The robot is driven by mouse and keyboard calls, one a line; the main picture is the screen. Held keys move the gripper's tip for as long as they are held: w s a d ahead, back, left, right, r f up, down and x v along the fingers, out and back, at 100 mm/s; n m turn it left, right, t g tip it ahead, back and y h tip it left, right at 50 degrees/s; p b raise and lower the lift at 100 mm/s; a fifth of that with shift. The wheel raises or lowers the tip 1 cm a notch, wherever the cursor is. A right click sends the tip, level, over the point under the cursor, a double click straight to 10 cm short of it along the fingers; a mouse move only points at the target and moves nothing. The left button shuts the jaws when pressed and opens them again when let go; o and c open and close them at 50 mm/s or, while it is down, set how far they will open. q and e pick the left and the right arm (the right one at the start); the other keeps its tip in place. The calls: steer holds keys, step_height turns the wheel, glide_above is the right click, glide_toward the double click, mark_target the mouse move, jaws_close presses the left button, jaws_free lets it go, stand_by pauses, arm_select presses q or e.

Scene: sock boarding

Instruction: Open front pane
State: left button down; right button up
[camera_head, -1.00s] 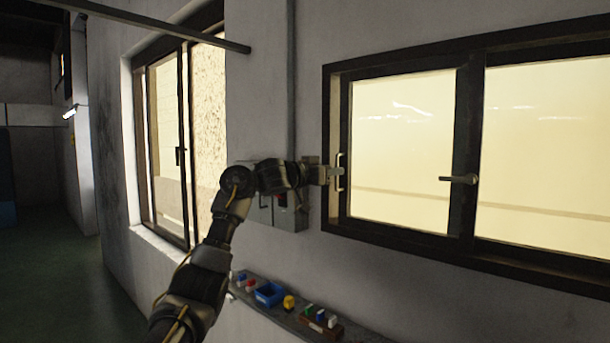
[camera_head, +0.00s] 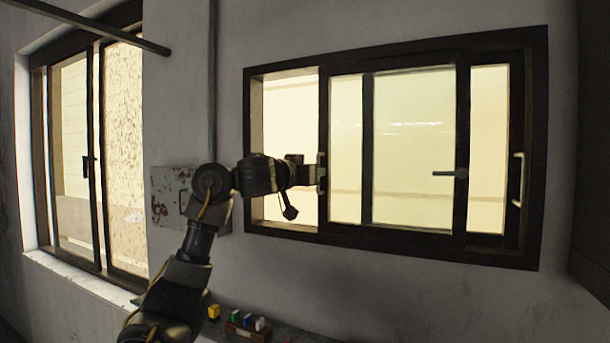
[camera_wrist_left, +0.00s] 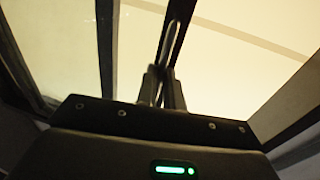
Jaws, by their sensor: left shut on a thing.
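The front pane (camera_head: 345,120) is a sliding glass pane in a dark frame. It stands partly slid to the right, with an opening (camera_head: 290,110) at the left of the window. Its pull handle (camera_head: 322,160) is on its left stile. My left gripper (camera_head: 318,175) is at this handle, shut on it. In the left wrist view the fingers (camera_wrist_left: 163,88) close around the handle bar (camera_wrist_left: 174,42). A lever handle (camera_head: 450,173) and another pull handle (camera_head: 518,180) show further right. My right gripper is not in view.
A second window (camera_head: 75,150) is on the left wall, with a dark rod (camera_head: 90,26) above it. A worn grey box (camera_head: 168,195) is on the wall behind my arm. A shelf below holds a yellow item (camera_head: 214,311) and small coloured blocks (camera_head: 248,322).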

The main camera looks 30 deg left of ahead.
arm_select(q)
steer(key=shift+d, duration=0.1)
steer(key=c, duration=1.5)
jaws_free()
steer(key=shift+d, duration=0.1)
steer(key=s+b, duration=0.1)
steer(key=s, duration=0.2)
steer(key=s+b, duration=0.2)
steer(key=s, duration=0.2)
steer(key=s+a+b, duration=0.1)
steer(key=s+b, duration=0.1)
steer(key=s, duration=0.1)
steer(key=shift+s+a, duration=0.1)
steer(key=shift+s, duration=0.25)
